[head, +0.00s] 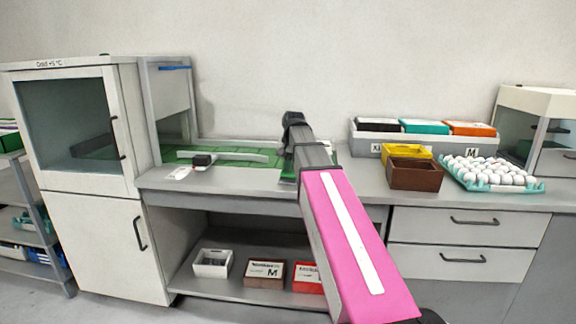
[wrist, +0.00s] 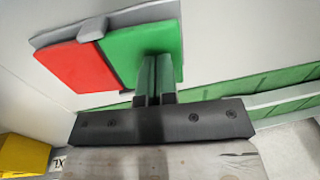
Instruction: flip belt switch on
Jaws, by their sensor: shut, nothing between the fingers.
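The belt switch shows in the wrist view as a panel with a red half (wrist: 68,68) on the left and a green half (wrist: 120,46) on the right. A light grey knob (wrist: 92,28) sits at its upper edge, near the line between the two colours. My gripper (wrist: 154,62) is shut and empty, with its fingers in front of the green half. I cannot tell whether they touch it. In the head view my pink arm reaches over the counter and hides the fingertips; I cannot make out the switch there. The green belt (head: 232,154) lies on the counter left of my arm.
A brown box (head: 414,175), a yellow box (head: 407,151) and a teal tray (head: 540,187) of white eggs stand right of my arm. A glass-fronted cabinet (head: 75,120) stands at the left. A small black block (head: 203,159) sits near the belt's front edge.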

